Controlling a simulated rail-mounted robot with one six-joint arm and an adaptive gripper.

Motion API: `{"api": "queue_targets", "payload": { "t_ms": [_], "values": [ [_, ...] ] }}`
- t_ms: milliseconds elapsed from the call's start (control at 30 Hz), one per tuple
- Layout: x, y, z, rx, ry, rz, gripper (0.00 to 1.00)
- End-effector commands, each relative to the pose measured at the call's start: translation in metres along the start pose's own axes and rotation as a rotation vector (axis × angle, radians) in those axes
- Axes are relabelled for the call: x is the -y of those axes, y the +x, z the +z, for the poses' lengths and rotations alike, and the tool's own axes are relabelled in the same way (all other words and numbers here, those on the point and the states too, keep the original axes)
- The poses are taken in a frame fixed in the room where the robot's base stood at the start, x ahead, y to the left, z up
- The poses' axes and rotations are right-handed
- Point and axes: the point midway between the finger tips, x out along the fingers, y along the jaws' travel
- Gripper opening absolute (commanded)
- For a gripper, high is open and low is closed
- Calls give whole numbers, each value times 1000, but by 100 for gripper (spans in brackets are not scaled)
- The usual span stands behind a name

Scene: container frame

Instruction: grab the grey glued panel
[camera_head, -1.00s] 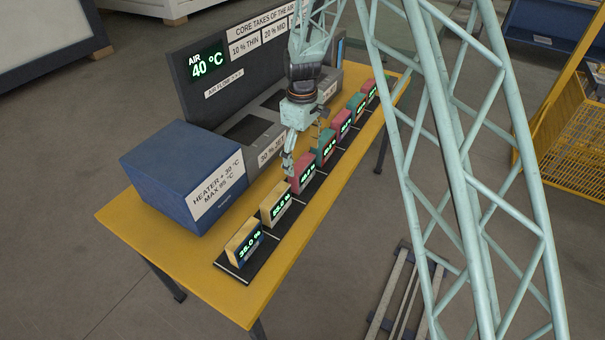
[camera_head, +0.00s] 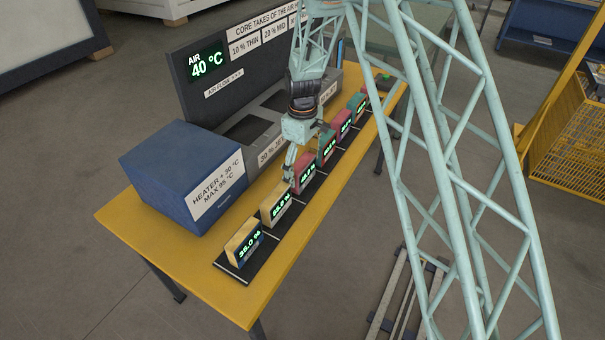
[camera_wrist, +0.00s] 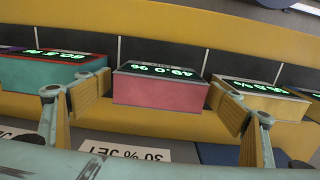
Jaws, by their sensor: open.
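I cannot pick out a clearly grey glued panel. A row of small blocks with green number displays stands on a black strip. A red block with a dark grey display face (camera_wrist: 160,90) is between my gripper's fingers in the wrist view; it appears to be the red block (camera_head: 306,172) in the head view. My gripper (camera_wrist: 165,103) is open, one tan finger pad on each side of this block, apparently not clamping it. In the head view my gripper (camera_head: 291,174) hangs beside the row, its fingers partly hidden.
Yellow blocks (camera_head: 276,205) and (camera_head: 243,244) stand at the near end, a teal block (camera_head: 327,147) beyond the red one. A blue heater box (camera_head: 180,175) and dark grey air unit stand behind. The yellow table (camera_head: 140,220) has bare room at its near left.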

Motion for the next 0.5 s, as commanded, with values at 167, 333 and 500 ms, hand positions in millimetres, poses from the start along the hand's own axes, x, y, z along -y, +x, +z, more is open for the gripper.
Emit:
{"api": "queue_targets", "payload": {
  "t_ms": [167,333,500],
  "values": [
    [0,0,0,0,0,0,86],
    [0,0,0,0,0,0,82],
    [0,0,0,0,0,0,66]
  ]
}}
